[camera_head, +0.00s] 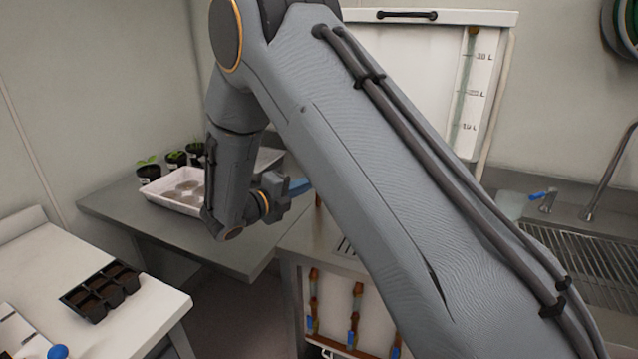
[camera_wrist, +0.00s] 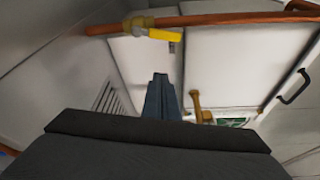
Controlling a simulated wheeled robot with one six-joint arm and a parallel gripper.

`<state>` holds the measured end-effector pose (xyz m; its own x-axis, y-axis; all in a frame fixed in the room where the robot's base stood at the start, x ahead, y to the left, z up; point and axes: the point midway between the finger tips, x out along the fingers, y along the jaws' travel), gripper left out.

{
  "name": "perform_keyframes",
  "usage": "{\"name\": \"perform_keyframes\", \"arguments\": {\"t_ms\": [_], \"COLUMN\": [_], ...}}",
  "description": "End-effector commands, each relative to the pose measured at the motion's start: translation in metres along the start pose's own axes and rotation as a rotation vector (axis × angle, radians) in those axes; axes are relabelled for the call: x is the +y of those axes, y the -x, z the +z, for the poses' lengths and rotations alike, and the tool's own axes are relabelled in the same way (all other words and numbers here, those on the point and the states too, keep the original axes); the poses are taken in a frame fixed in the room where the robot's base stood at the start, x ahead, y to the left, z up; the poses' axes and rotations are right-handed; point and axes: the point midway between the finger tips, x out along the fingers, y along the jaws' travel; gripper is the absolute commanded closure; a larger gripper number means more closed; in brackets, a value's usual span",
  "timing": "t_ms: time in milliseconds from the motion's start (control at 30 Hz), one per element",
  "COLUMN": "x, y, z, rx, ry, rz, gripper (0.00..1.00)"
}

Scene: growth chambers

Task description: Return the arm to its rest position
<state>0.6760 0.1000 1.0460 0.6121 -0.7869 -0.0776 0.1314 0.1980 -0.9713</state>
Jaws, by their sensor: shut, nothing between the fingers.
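My arm, grey with dark cables, crosses the middle of the head view. It bends down at the upper left. My gripper (camera_head: 300,187) is at the end of the wrist, right of the white tray, with its blue fingers pointing right. In the wrist view the fingers (camera_wrist: 161,95) are together with nothing between them.
A white tray (camera_head: 160,201) and several potted seedlings (camera_head: 149,171) stand on the grey table. A black cell tray (camera_head: 101,291) sits on the white bench at lower left. A sink (camera_head: 600,245) is at right. The wrist view shows a copper pipe with a yellow-handled valve (camera_wrist: 165,34).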

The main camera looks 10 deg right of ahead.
Motion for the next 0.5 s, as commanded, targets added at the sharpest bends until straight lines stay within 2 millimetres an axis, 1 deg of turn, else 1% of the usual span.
{"name": "perform_keyframes", "arguments": {"t_ms": [100,200,500], "x": [0.0003,-0.0003,-0.0006], "y": [0.0093,0.0123,0.0122], "z": [0.0002,0.0001,-0.0005], "rx": [-0.001,0.0,0.001], "ry": [0.0,0.0,-0.002], "rz": [0.0,0.0,0.001], "gripper": [1.0,1.0,1.0]}}
